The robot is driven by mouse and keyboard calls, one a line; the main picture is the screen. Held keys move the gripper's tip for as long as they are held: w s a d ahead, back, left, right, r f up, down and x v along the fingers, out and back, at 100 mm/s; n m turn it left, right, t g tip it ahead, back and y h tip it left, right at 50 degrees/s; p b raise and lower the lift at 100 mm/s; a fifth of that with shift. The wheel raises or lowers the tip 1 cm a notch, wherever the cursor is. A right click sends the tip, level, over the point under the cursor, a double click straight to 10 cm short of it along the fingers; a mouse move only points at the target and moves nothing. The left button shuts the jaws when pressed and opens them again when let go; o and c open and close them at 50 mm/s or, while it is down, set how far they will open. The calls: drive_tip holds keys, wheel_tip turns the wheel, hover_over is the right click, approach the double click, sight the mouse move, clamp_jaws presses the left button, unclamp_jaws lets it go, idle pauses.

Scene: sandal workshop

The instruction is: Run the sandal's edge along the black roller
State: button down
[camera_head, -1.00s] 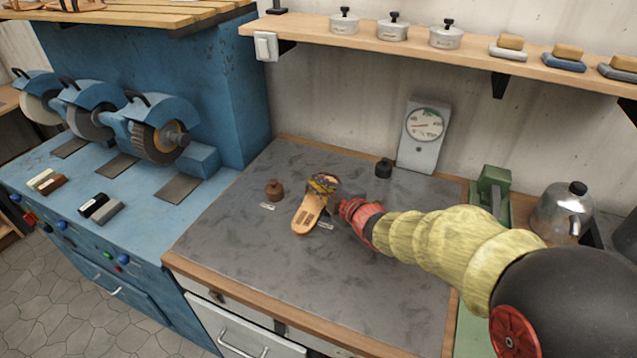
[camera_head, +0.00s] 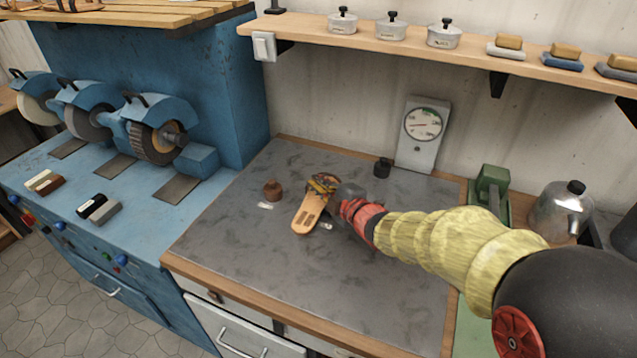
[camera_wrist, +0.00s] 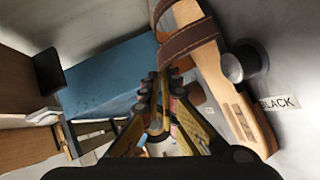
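In the wrist view the sandal (camera_wrist: 243,108) runs along the right side of my gripper (camera_wrist: 162,76). The fingertips are close together near the sandal's edge and strap; whether they pinch it is unclear. Three wheels sit on the blue machine: a pale one (camera_head: 36,108), a grey one (camera_head: 84,125) and a dark, ridged one (camera_head: 143,143) nearest the worktop.
A dial gauge (camera_head: 422,130) and a kettle (camera_head: 562,210) stand behind. The front left worktop is clear.

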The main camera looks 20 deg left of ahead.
sight(328, 175)
drive_tip(key=shift+w, duration=0.35)
drive_tip(key=shift+w+p, duration=0.35)
drive_tip(key=shift+p, duration=0.15)
drive_tip(key=shift+w+d, duration=0.15)
drive_tip(key=shift+w, duration=0.3)
drive_tip(key=shift+w+r, duration=0.1)
drive_tip(key=shift+w, duration=0.25)
drive_tip(key=shift+w+d+p, duration=0.1)
drive_tip(key=shift+w+p, duration=0.4)
drive_tip(key=shift+w, duration=0.05)
idle(0.7)
drive_tip(key=shift+w, duration=0.3)
drive_tip(key=shift+w+d+p, duration=0.1)
drive_tip(key=shift+w+p, duration=0.4)
drive_tip(key=shift+w, duration=0.45)
idle(0.4)
drive_tip(key=shift+w+d+p, duration=0.2)
drive_tip(key=shift+w+p, duration=0.05)
drive_tip(key=shift+w, duration=0.55)
drive_tip(key=shift+w+d+p, duration=0.2)
drive_tip(key=shift+w, duration=0.55)
idle(1.9)
